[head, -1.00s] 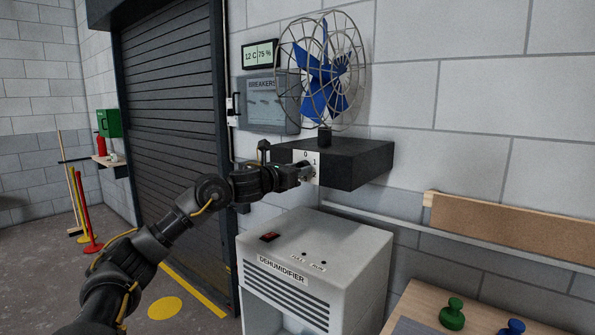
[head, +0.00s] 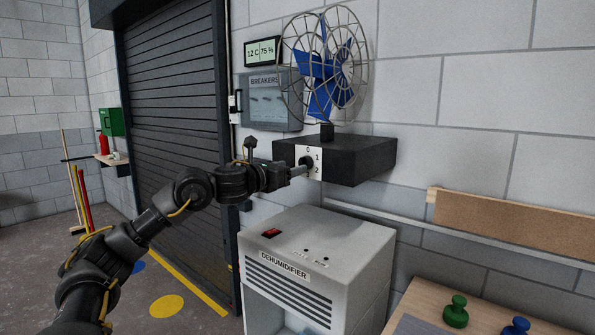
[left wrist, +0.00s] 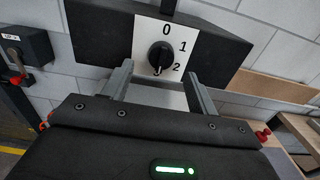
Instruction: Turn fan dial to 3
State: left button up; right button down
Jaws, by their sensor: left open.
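The fan dial (left wrist: 160,56) is a black knob on a white plate (left wrist: 182,30) on the front of the dark fan base (head: 355,160). In the left wrist view, 0, 1 and 2 read clearly, and a figure below the knob is partly hidden. The knob looks turned downward, towards that figure, but its pointer is hard to make out. My left gripper (left wrist: 159,71) is open, with its fingers short of the knob, one to each side, apparently not touching it. In the head view my left gripper (head: 299,171) is just left of the dial. The blue-bladed fan (head: 325,75) stands on the base.
A dehumidifier (head: 318,260) stands below the fan base. A breaker box (head: 271,101) and a display (head: 262,51) hang left of the fan. A table (head: 420,300) with green and blue knobbed pieces is at lower right. A roller shutter (head: 175,110) is at left.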

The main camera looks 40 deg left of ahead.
pick_arm(q)
jog(key=s+b, duration=0.1)
jog(key=s, duration=0.5)
jog(key=shift+d, duration=0.15)
pick_arm(e)
jog(key=shift+w+d+f, duration=0.1)
jog(key=shift+d+f, duration=0.3)
jog(key=shift+d, duration=0.2)
jog(key=shift+w+d+f, duration=0.1)
jog(key=shift+d+f, duration=0.3)
jog(key=shift+d, duration=0.2)
pick_arm(q)
jog(key=shift+w, duration=0.1)
pick_arm(e)
jog(key=shift+a, duration=0.35)
jog(key=shift+a, duration=0.1)
